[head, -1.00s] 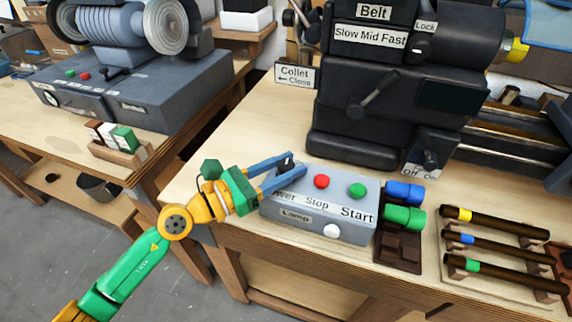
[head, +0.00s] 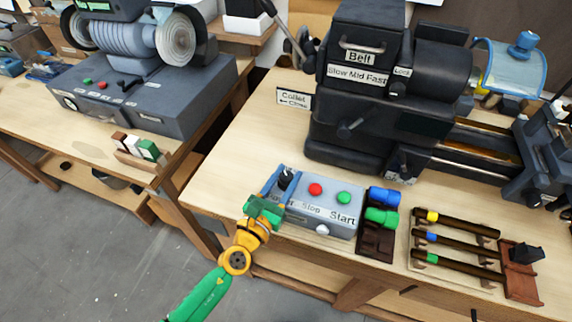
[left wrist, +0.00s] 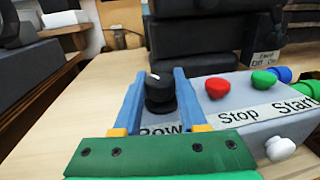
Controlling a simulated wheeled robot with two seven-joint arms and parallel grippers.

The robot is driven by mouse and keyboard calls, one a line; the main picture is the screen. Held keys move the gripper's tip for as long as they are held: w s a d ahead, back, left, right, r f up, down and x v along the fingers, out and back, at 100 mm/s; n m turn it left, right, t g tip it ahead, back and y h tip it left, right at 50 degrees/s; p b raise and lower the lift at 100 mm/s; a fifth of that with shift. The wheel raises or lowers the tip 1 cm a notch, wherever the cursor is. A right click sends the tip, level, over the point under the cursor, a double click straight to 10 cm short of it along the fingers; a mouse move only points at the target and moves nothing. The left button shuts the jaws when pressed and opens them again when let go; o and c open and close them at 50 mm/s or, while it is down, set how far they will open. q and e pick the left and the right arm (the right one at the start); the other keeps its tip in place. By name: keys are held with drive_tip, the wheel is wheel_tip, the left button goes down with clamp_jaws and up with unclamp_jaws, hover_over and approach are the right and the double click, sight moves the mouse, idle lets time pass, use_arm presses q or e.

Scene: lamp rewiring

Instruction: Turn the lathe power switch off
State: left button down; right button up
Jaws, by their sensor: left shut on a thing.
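The lathe's grey control box (head: 338,217) sits at the front of the bench, with a red Stop button (head: 316,189) and a green Start button (head: 344,198). Its black power knob (head: 286,180) stands on the left, beside a partly hidden "Power" label. My left gripper (head: 282,175) is shut on this knob, with a blue finger on each side. In the left wrist view the knob (left wrist: 160,92) stands upright between the fingers and has a white mark on top. My right gripper is not in view.
The black lathe (head: 362,85) stands behind the box. Blue (head: 384,196) and green cylinders lie to the box's right, then a rack of dark rods (head: 455,239). A grinder (head: 140,95) stands on the left bench.

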sight(284, 183)
use_arm(q)
drive_tip(key=shift+n+t+y+p, duration=0.35)
drive_tip(key=shift+n+y, duration=0.35)
drive_tip(key=shift+y, duration=0.6)
drive_tip(key=shift+c, duration=2.3)
unclamp_jaws()
drive_tip(key=b+v, duration=0.1)
drive_tip(key=v, duration=0.6)
drive_tip(key=shift+s+f, duration=0.1)
